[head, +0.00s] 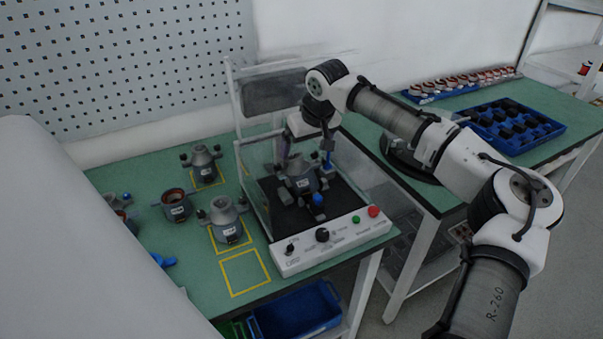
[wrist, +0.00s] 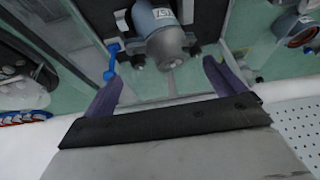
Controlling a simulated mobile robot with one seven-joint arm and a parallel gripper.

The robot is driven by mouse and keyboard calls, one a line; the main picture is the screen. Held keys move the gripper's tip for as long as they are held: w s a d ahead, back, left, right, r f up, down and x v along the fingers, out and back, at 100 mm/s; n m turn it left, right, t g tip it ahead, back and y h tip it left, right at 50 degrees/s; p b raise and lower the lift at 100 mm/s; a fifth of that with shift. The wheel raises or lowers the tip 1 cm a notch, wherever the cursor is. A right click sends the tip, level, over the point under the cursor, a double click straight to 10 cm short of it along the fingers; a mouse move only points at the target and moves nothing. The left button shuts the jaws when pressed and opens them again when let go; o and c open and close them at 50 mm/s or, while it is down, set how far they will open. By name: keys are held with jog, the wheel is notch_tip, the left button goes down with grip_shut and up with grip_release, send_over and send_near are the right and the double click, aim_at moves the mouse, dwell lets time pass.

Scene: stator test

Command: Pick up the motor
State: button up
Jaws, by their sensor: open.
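A grey motor (head: 301,184) with a white label stands on the black bed of the test station (head: 342,206). In the wrist view the motor (wrist: 160,38) shows at the top middle, with dark knobs at its sides and a blue-knobbed lever to its left. My gripper (head: 300,156) is at the motor's upper part in the head view, partly hidden behind station parts. In the wrist view my gripper (wrist: 162,75) is open, with its two purple-grey fingers spread wide. Nothing is held between them; the motor's rounded end lies just beyond the gap.
Other motors stand left on the green table: one at the back (head: 204,164), one with an open top (head: 175,205), one at the front (head: 226,219). A yellow-outlined square (head: 245,273) is empty. The station's frame (head: 236,100) surrounds the bed. A blue tray (head: 548,143) is on the right bench.

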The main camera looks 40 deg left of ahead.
aim_at(304, 162)
jog(key=shift+p+x, duration=0.95)
jog(key=shift+x, duration=1.55)
jog(key=shift+d, duration=0.2)
jog(key=c, duration=1.9)
jog(key=shift+c, duration=0.5)
jog(key=shift+r+b, duration=0.15)
jog(key=shift+b, duration=0.15)
